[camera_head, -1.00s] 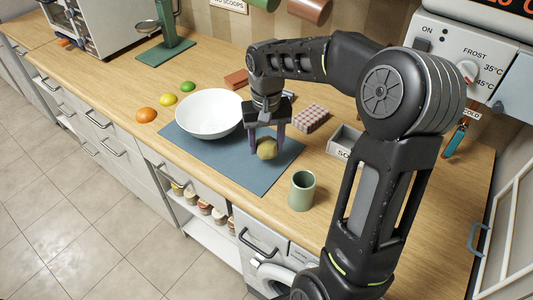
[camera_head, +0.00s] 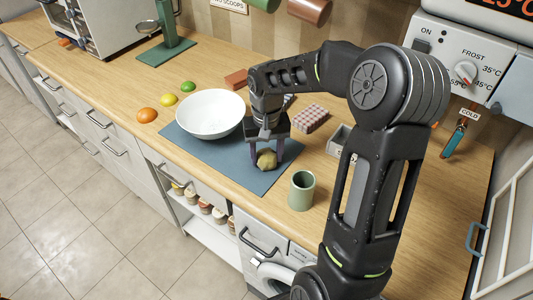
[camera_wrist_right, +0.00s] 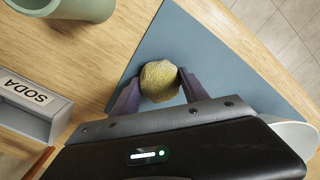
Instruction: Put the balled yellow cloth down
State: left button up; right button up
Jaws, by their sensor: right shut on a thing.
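The balled yellow cloth (camera_head: 266,159) is a small dull-yellow lump low over the blue-grey mat (camera_head: 200,150). My right gripper (camera_head: 267,157) is shut on it, with one finger on each side. In the right wrist view the cloth (camera_wrist_right: 160,81) sits between the two purple-grey fingers (camera_wrist_right: 157,88), with the mat (camera_wrist_right: 195,40) behind it. I cannot tell whether the cloth touches the mat. My left gripper is not in view.
A white bowl (camera_head: 209,114) stands on the mat, left of the gripper. A green cup (camera_head: 302,190) is at the front right. A pink checked block (camera_head: 311,118) and a box marked SODA (camera_head: 337,143) stand behind. Fruit (camera_head: 147,115) lies left.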

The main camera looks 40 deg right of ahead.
aim_at(266, 153)
jog(key=shift+f, duration=0.25)
jog(key=o, duration=1.2)
jog(key=shift+r, duration=0.1)
jog(key=shift+r, duration=0.1)
notch_tip(266, 153, up, 12)
jog(key=shift+r+b, duration=0.1)
jog(key=shift+b, duration=0.4)
